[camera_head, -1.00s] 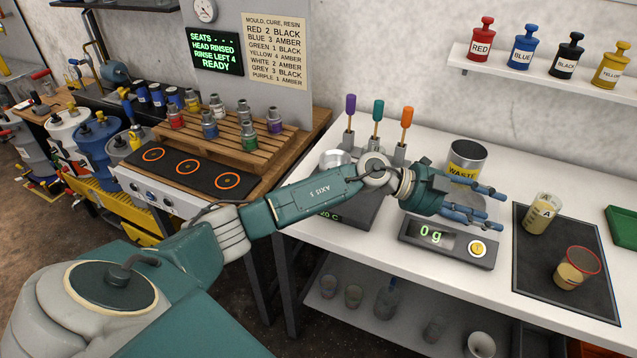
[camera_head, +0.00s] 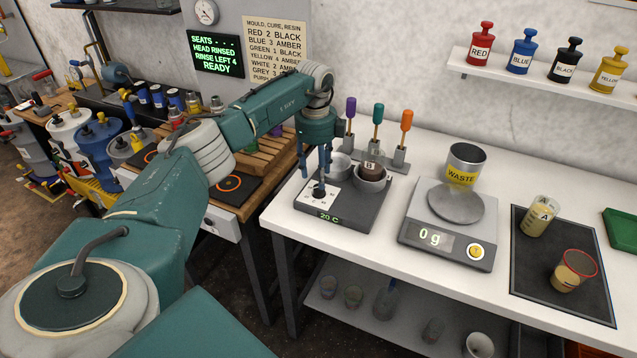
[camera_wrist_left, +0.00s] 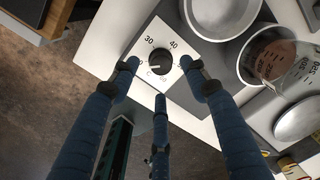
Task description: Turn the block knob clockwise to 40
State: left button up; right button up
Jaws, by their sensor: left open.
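The block knob (camera_wrist_left: 162,61) is a small black round knob on a white dial plate, with 30 and 40 legible around it in the left wrist view. A pale mark on the knob faces left; lower numbers are partly hidden. In the head view the knob (camera_head: 319,193) sits at the front left of the dark heating block (camera_head: 352,212), whose display reads 20 C. My left gripper (camera_head: 316,172) points down over the dial, its blue fingers open and spread around the knob. In the left wrist view the fingertips (camera_wrist_left: 160,75) appear apart from the knob.
A cup marked B (camera_head: 372,170) sits in the block's right well; the left well (camera_head: 341,165) looks empty. Upright tools stand in a holder (camera_head: 399,157) behind. The scale (camera_head: 449,246), reading 0 g, is right of the block. The wooden rack (camera_head: 270,160) is left.

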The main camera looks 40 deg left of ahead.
aim_at(319, 191)
pick_arm(q)
jog(key=shift+w+f+p, duration=0.15)
jog(key=shift+f+p, duration=0.35)
jog(key=shift+f, duration=2.25)
jog(key=c, duration=1.2)
